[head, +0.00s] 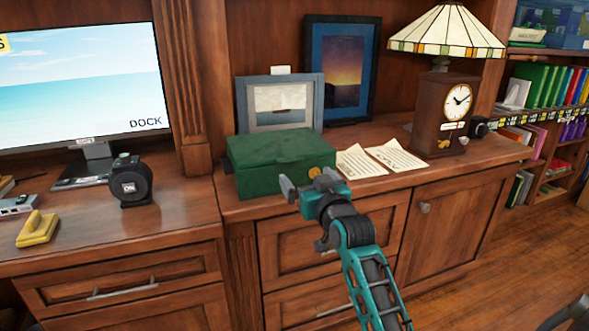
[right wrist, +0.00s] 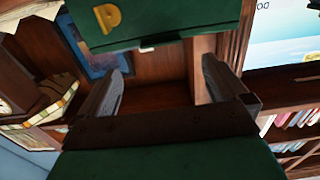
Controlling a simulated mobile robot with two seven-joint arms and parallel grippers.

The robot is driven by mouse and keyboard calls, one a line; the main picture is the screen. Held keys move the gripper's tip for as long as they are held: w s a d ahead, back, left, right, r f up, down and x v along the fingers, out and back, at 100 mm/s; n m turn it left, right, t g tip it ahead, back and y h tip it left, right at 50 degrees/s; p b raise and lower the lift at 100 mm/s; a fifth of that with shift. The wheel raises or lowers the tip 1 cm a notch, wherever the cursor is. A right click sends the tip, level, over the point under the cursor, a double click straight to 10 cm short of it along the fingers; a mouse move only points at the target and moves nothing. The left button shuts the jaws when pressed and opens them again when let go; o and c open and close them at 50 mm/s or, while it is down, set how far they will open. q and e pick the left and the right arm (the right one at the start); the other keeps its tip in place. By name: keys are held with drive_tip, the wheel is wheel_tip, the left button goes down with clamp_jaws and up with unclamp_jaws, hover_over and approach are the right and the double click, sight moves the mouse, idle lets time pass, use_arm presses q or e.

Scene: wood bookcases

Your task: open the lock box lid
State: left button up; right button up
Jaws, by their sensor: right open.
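The lock box is a dark green box (head: 270,172) on the wooden cabinet top in the middle of the head view. Its lid looks closed. In the right wrist view a green face of the box (right wrist: 165,22) spans the top, with a gold latch (right wrist: 106,18) on it. My right gripper (head: 308,185) is open and empty at the box's front right, hiding part of its lower front corner. In the right wrist view its two fingers (right wrist: 166,68) are spread, with the box just beyond the tips. My left gripper is not in view.
Papers (head: 366,162) lie right of the box, with a clock (head: 441,112) and a lamp (head: 447,32) farther right. Framed pictures (head: 279,104) stand behind the box. A monitor (head: 82,85), a black device (head: 130,182) and a yellow object (head: 37,229) are left.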

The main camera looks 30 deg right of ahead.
sight(293, 162)
drive_tip(key=b+x, duration=0.2)
drive_tip(key=x, duration=0.6)
drive_tip(key=shift+w, duration=0.4)
